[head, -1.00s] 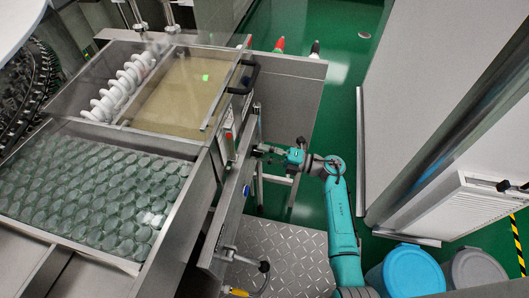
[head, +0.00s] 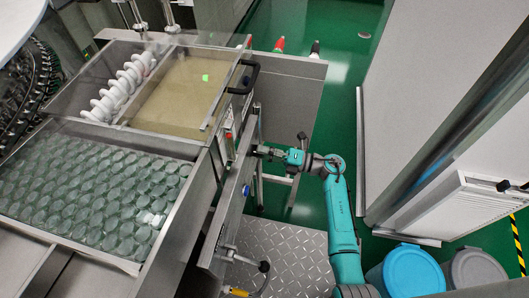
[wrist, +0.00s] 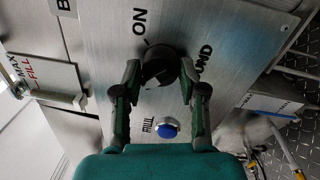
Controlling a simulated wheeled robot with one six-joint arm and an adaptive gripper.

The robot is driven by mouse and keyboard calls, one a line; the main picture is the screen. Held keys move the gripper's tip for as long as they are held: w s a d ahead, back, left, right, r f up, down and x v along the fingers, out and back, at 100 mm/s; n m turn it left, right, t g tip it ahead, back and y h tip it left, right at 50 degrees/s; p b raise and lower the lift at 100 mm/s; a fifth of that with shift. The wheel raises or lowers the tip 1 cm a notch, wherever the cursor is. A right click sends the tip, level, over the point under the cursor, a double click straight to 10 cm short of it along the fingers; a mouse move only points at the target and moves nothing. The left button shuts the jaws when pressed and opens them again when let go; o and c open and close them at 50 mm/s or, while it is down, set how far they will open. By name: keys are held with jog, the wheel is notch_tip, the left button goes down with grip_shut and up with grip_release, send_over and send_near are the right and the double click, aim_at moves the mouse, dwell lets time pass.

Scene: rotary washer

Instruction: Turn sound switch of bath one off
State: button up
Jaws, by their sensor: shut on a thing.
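The sound switch is a black rotary knob (wrist: 160,64) on a brushed metal panel (wrist: 105,38) in the wrist view. The word ON is printed beside it near the top of that view, and part of the word SOUND shows to its right. My gripper (wrist: 160,78) is shut on the knob, one finger at each side. In the head view my gripper (head: 259,152) reaches left to the panel on the side of the bath (head: 232,190), and the knob is hidden there. I cannot tell which way the knob points.
A blue button (wrist: 167,128) marked FILL sits just below the knob in the wrist view. A black handle (head: 251,76) juts from the bath above my gripper.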

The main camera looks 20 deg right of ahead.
jog(key=o, duration=0.9)
jog(key=shift+a+f, duration=0.1)
jog(key=shift+f, duration=0.2)
jog(key=shift+o, duration=1.1)
jog(key=shift+r, duration=0.15)
jog(key=r+v, duration=0.1)
jog(key=v, duration=1.1)
jog(key=shift+f, duration=0.5)
